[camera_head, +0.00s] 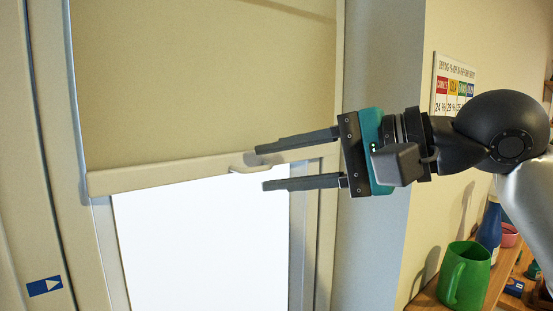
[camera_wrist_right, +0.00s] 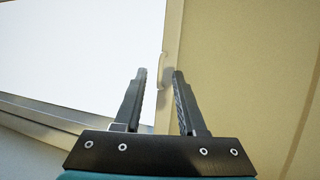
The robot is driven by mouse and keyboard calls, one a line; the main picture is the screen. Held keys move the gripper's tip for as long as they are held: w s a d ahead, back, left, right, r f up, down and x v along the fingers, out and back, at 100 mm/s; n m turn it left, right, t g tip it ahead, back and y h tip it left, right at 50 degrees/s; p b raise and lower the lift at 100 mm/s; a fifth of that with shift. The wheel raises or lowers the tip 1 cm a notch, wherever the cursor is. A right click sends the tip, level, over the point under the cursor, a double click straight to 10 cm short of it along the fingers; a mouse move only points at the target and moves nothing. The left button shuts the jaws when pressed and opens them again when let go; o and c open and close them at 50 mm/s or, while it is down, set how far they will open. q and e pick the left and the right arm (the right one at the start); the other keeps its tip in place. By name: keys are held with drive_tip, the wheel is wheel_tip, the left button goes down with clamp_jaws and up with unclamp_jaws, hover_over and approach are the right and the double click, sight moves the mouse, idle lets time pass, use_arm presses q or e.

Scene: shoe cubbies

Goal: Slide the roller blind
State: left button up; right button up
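The beige roller blind (camera_head: 200,85) covers the upper part of the window in the head view, with bright white pane (camera_head: 200,240) below it. Its bottom bar (camera_head: 140,178) carries a small pale handle (camera_head: 243,165). My right gripper (camera_head: 260,168) is open, its two dark fingers pointing left at the handle, one above and one below its level. In the right wrist view the open fingers (camera_wrist_right: 160,72) point toward the bar (camera_wrist_right: 171,45) and the small handle (camera_wrist_right: 162,62). Whether a finger touches the handle, I cannot tell. My left gripper is not in view.
A green mug (camera_head: 465,277) and a blue bottle (camera_head: 490,225) stand on a wooden shelf at the lower right. A small chart (camera_head: 453,85) hangs on the wall behind my right arm. A blue arrow sticker (camera_head: 45,286) is on the frame at lower left.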

drive_tip(key=shift+w+a, duration=0.15)
drive_tip(key=shift+a, duration=0.1)
drive_tip(key=shift+c, duration=0.4)
clamp_jaws()
idle(0.9)
